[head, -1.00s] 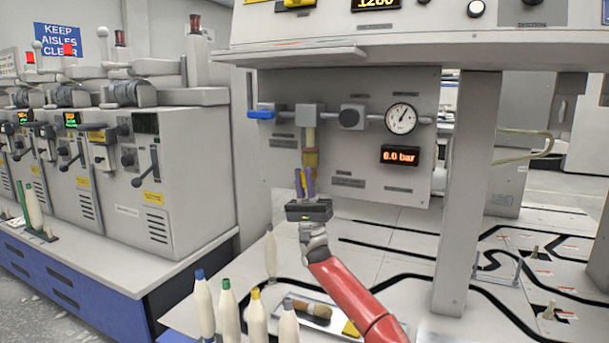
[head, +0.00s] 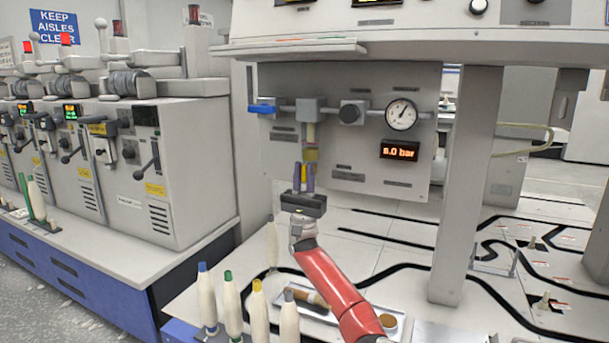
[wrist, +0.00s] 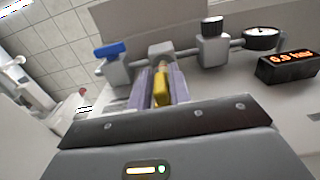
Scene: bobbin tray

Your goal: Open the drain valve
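The air unit on the grey panel has a clear bowl with an olive-yellow lower part (head: 311,153). In the wrist view a yellow piece (wrist: 160,92), which looks like the drain valve's tap, lies between my two purple fingers. My gripper (head: 303,178) points up just below the bowl, its fingers close together on either side of the yellow piece. I cannot tell whether they press on it or leave a small gap. The fingers partly hide it.
A blue lever (head: 262,109), a dark knob (head: 350,113), a round gauge (head: 401,114) and a lit bar display (head: 400,150) are on the panel. Bobbins (head: 232,305) and a tray (head: 395,325) stand below my arm. A grey post (head: 465,190) rises to the right.

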